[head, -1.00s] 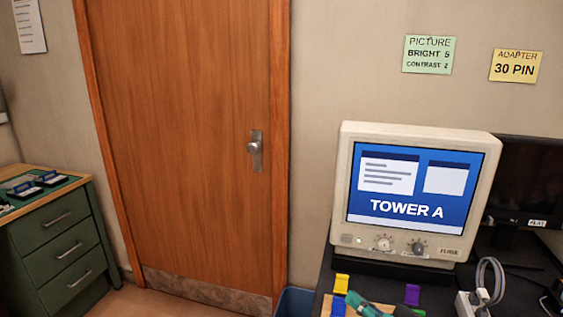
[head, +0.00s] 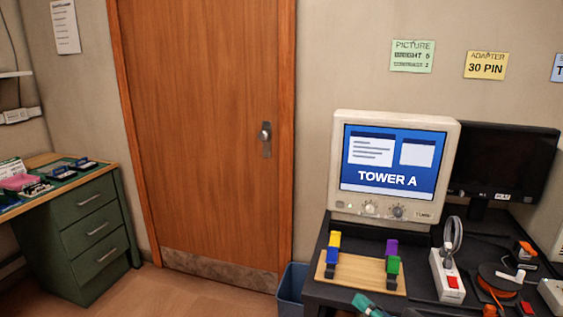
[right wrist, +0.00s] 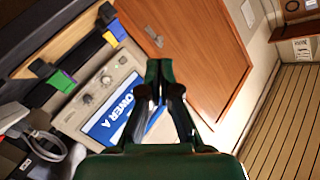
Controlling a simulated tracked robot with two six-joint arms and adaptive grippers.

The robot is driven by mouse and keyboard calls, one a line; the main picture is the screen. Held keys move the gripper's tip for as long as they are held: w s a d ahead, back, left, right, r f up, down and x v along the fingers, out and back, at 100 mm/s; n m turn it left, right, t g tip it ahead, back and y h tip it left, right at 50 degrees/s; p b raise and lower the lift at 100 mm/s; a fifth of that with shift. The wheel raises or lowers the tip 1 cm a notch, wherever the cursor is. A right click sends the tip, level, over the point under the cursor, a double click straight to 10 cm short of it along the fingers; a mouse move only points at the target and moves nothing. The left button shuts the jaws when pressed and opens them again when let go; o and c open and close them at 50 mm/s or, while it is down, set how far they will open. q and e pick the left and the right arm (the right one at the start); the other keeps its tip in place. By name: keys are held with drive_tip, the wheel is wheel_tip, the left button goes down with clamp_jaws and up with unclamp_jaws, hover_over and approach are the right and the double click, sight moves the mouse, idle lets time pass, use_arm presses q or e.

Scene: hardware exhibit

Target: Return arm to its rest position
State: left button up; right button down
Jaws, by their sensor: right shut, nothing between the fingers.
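My right gripper (head: 362,302) shows only as a small green tip at the bottom edge of the head view, in front of the wooden board. In the right wrist view its two dark green fingers (right wrist: 159,72) are together with nothing between them. They point past the beige monitor towards the brown door (right wrist: 205,45). The rest of the right arm is largely out of the head view. My left gripper is in neither view.
A dark table holds a beige monitor (head: 395,203) reading TOWER A and a wooden board (head: 365,278) with coloured blocks. A white power strip (head: 447,275), a cable reel (head: 497,280) and a black monitor (head: 515,165) stand right. A blue bin (head: 291,287) and green drawers (head: 90,230) are left.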

drive_tip(key=s+a+f+m+g+h+p, duration=0.1)
drive_tip(key=s+a+f+g+p, duration=0.15)
drive_tip(key=f, duration=0.65)
drive_tip(key=s+a+f+m+g+h+p, duration=0.1)
drive_tip(key=s+f+m+g+p, duration=0.2)
drive_tip(key=f, duration=0.6)
drive_tip(key=s+f+n+g+h+p, duration=0.1)
drive_tip(key=s+f+g, duration=0.3)
drive_tip(key=s, duration=0.5)
drive_tip(key=s+f+n+g+h+p, duration=0.1)
drive_tip(key=s+f+n+g, duration=0.1)
drive_tip(key=s+f+g, duration=0.2)
drive_tip(key=s+f, duration=0.3)
drive_tip(key=s, duration=0.2)
drive_tip(key=shift+a, duration=0.25)
drive_tip(key=shift+w, duration=0.15)
idle(1.8)
